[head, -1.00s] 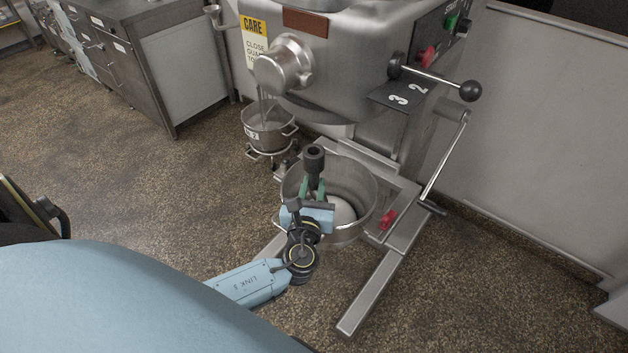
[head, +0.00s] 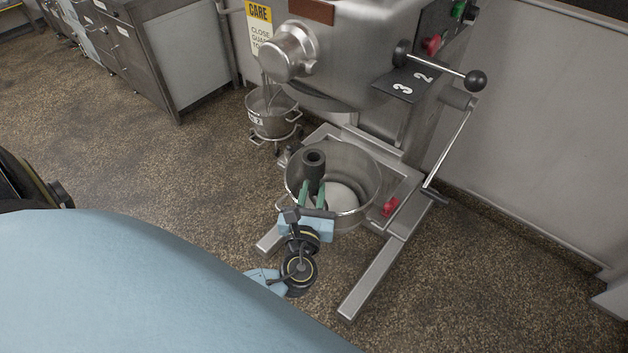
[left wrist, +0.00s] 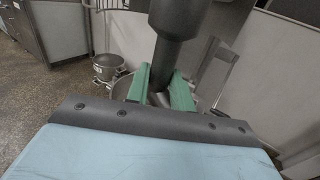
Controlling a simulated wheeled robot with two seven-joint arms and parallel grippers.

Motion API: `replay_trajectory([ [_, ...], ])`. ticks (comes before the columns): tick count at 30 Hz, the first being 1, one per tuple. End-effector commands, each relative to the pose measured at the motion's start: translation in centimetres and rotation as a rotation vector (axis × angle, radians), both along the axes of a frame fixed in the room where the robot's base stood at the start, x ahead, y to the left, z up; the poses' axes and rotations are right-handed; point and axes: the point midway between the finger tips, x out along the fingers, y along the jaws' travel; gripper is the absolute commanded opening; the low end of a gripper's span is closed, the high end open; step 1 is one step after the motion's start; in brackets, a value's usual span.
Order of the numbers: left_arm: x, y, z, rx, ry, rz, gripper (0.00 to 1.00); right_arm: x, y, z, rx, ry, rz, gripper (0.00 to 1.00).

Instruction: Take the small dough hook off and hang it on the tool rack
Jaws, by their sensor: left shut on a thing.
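My left gripper (head: 316,196) is shut on a dark, thick-walled cylinder with an open top, which looks like the shank end of the small dough hook (head: 314,160). It stands roughly upright between the green fingers, over the near left part of the mixer bowl in the head view. In the left wrist view the dark shank (left wrist: 176,30) rises above the fingers (left wrist: 166,88); the lower part of the hook is hidden. The tool rack is not in view. My right gripper is not in view.
The large mixer (head: 350,50) stands ahead, with a steel bowl (head: 368,200) below and legs reaching toward me. A lever with a black knob (head: 475,80) sticks out at right. A smaller bowl (head: 272,122) stands behind, left. Floor (head: 150,165) on the left is clear.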

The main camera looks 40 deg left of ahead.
Motion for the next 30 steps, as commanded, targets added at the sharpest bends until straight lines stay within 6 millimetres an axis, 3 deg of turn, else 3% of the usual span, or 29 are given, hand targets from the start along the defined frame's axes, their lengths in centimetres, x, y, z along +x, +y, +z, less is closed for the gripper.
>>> replay_trajectory([
  [15,-2.5,-1.3,0.2,0.0,-0.003,0.0,0.0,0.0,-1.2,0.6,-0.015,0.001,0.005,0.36],
  [30,-4.7,-2.3,0.2,0.001,-0.005,0.0,0.0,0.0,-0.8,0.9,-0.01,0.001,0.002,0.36],
])
